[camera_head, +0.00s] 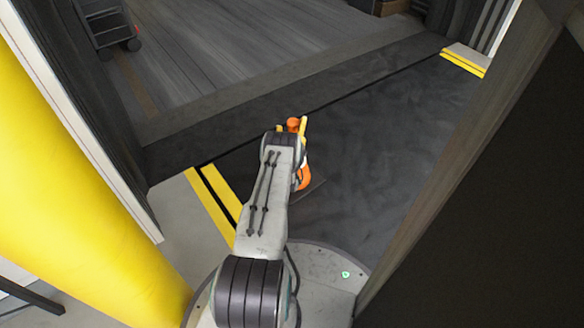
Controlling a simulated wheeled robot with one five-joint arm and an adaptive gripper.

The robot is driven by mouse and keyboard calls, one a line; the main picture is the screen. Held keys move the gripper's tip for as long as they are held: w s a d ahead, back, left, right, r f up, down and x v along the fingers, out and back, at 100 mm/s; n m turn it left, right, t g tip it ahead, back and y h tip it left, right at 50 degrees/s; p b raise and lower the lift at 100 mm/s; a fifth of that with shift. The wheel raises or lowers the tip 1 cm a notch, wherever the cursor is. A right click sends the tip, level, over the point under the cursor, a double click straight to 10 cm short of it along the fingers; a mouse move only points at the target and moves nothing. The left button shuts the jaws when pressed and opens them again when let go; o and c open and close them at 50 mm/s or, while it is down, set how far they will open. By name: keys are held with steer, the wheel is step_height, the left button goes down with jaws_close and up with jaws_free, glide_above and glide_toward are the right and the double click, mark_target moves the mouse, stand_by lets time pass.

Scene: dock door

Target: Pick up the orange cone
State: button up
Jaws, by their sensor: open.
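The orange cone (305,179) stands on the dark dock plate in the head view, just beyond my arm. A lower orange side and part of a dark base show to the right of my wrist; the rest is hidden behind my arm. Its orange top shows between the yellow fingers of my gripper (292,127). The gripper is open, with one finger on each side of the top. I cannot tell whether either finger touches the cone.
A yellow post (75,190) stands close on the left, and a dark door panel (490,190) on the right. Yellow-striped edges (217,195) flank the plate. A dark cart (105,28) stands on the trailer floor (220,50) beyond. The plate right of the cone is clear.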

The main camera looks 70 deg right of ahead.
steer(key=shift+s+d, duration=0.25)
steer(key=shift+s, duration=0.05)
steer(key=c, duration=0.7)
steer(key=shift+f, duration=0.15)
steer(key=c, duration=0.5)
steer(key=shift+w, duration=0.1)
steer(key=shift+c, duration=0.4)
